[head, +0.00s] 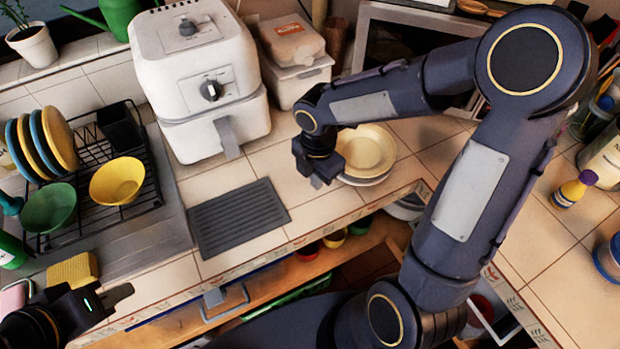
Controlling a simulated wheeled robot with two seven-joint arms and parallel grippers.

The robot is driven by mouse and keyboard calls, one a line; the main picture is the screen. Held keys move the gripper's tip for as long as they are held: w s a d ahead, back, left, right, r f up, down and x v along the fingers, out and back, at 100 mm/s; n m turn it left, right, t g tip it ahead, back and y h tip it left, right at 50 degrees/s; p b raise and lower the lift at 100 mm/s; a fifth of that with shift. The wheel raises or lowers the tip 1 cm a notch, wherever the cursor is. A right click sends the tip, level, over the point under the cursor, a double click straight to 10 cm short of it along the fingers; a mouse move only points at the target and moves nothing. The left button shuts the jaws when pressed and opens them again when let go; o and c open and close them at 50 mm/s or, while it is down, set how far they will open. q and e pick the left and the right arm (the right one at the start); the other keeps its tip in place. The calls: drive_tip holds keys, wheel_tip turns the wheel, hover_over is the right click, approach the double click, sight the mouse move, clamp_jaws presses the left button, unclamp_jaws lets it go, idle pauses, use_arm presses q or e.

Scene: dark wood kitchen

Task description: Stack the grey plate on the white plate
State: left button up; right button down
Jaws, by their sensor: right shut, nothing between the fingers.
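A cream-coloured, shallow round dish (368,148) rests on a paler, whitish plate (370,181) on the tiled counter. Only a strip of the lower plate's front rim shows, and I cannot tell which of the two is the grey plate. My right gripper (317,182) points down at the left edge of the stack, shut with nothing in it. It hides part of the dish's left rim, and I cannot tell whether it touches. My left gripper (78,288) is at the bottom left corner, open and empty, near the sponges.
A white air fryer (198,80) and a lidded white box (292,62) stand behind. A dark ribbed mat (238,217) lies left of the stack. A dish rack (138,197) holds several plates and bowls. Free counter lies right of the stack.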

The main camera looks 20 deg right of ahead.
drive_tip(key=d, duration=0.2)
drive_tip(key=w+d+p, duration=0.1)
drive_tip(key=d, duration=0.1)
drive_tip(key=w+d, duration=0.1)
drive_tip(key=d, duration=0.1)
drive_tip(key=shift+w+d+r+p, duration=0.1)
drive_tip(key=shift+d+p, duration=0.1)
drive_tip(key=shift+p, duration=0.1)
drive_tip(key=shift+d+f, duration=0.15)
drive_tip(key=shift+f, duration=0.8)
drive_tip(key=shift+s+a+b, duration=0.2)
drive_tip(key=shift+a+b, duration=0.1)
drive_tip(key=shift+a, duration=0.3)
